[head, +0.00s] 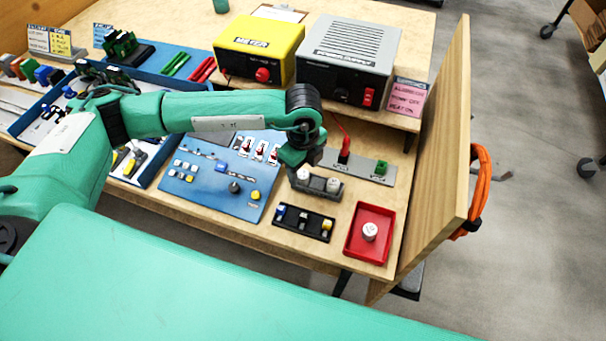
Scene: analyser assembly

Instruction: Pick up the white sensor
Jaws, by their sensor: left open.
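Several white pieces are in view, and I cannot tell which is the sensor. A white round piece (370,231) stands in the red tray (352,254) at the front right. Two white round tops, a left one (304,174) and a right one (333,185), sit in a dark grey block (318,184). A black rack (290,226) holds small blue, white and yellow pieces. My left gripper (301,164) points down just above and behind the grey block, close to the left white top. It is open; its fingertips are partly hidden. My right gripper is out of view.
A blue panel (196,191) with small parts lies left of the grey block. A grey strip (374,170) with a red lead is behind it. The yellow meter (258,48) and grey power supply (350,48) stand on a shelf. A wooden side wall (437,150) bounds the right.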

